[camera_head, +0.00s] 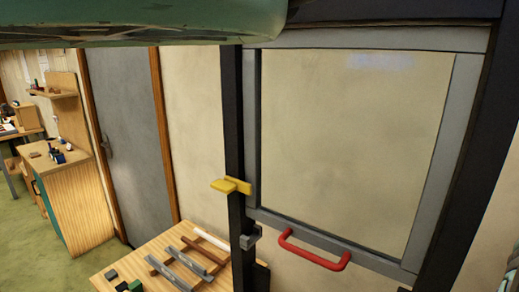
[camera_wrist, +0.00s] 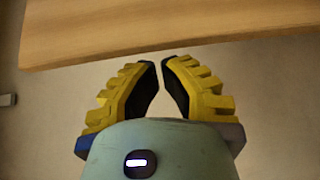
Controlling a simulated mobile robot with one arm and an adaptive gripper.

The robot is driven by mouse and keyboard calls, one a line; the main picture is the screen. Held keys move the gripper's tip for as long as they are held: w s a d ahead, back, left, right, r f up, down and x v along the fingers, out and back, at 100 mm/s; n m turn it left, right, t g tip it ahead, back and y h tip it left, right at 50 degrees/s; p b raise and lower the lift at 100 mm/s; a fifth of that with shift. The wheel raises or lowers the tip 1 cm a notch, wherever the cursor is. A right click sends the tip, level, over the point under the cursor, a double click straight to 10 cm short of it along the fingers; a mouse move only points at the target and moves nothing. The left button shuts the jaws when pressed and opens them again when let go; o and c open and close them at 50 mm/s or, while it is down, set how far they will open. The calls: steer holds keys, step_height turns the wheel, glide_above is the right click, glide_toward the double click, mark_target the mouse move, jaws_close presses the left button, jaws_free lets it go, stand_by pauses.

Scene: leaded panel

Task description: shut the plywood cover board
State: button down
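In the head view a grey-framed panel (camera_head: 437,160) fills the right side, with a pale beige face and a red bar handle (camera_head: 314,250) on its lower rail. I cannot tell whether this is the plywood cover board. A yellow block (camera_head: 231,186) sits on the dark post at its left edge. In the wrist view my gripper (camera_wrist: 160,63) has yellow ribbed fingers with dark pads, a narrow gap between the tips and nothing between them. A light wooden board edge (camera_wrist: 150,34) crosses the view beyond the fingertips; I see no contact. My gripper is not visible in the head view.
A dark upright post (camera_head: 236,120) stands left of the panel. A low wooden table (camera_head: 150,256) at lower middle holds several grey bars and small blocks. A grey door (camera_head: 125,130) and a wooden cabinet (camera_head: 75,205) are farther left. Green floor (camera_head: 25,225) is clear at left.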

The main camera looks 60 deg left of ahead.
steer(key=shift+s+d+p, duration=0.35)
steer(key=shift+s+p, duration=0.25)
steer(key=shift+s, duration=0.15)
steer(key=shift+s, duration=0.1)
